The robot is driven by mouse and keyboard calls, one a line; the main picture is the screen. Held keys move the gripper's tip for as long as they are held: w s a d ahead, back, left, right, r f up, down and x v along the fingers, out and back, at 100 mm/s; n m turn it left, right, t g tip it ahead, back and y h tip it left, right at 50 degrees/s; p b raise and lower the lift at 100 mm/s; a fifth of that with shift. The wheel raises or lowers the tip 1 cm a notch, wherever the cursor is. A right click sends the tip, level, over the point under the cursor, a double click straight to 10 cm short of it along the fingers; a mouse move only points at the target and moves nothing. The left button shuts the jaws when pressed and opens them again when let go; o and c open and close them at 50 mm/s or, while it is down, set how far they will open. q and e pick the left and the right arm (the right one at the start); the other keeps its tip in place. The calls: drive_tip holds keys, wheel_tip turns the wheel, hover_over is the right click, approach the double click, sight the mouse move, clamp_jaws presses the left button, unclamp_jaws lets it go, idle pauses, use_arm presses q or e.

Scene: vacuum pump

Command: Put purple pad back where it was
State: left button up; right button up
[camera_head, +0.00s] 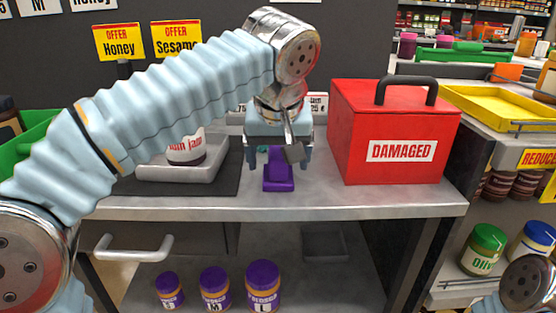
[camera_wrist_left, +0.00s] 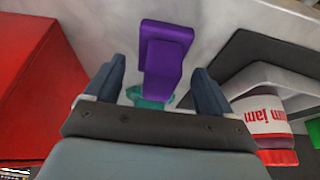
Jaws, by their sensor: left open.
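The purple pad (camera_head: 278,172) stands on the grey counter, left of the red box. In the left wrist view the purple pad (camera_wrist_left: 164,50) lies between and beyond the two fingers, with a teal part (camera_wrist_left: 148,97) showing at its near end. My left gripper (camera_head: 278,160) is open above and around the pad's rear part, fingers pointing down at the counter. In the left wrist view the left gripper (camera_wrist_left: 158,88) shows its two dark fingers apart, with a gap to the pad on each side. My right gripper is not in view.
A red box labelled DAMAGED (camera_head: 395,130) stands close on the right. On the left, a jam jar (camera_head: 187,148) sits on a grey scale (camera_head: 180,172) over a black mat (camera_head: 215,182). The counter's front strip (camera_head: 340,204) is clear. Several purple-lidded jars stand below.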

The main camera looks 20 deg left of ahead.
use_arm(q)
drive_tip(key=p+v, duration=0.2)
drive_tip(key=v, duration=0.8)
drive_tip(key=shift+p, duration=0.3)
drive_tip(key=shift+d+r, duration=0.1)
drive_tip(key=shift+r, duration=0.05)
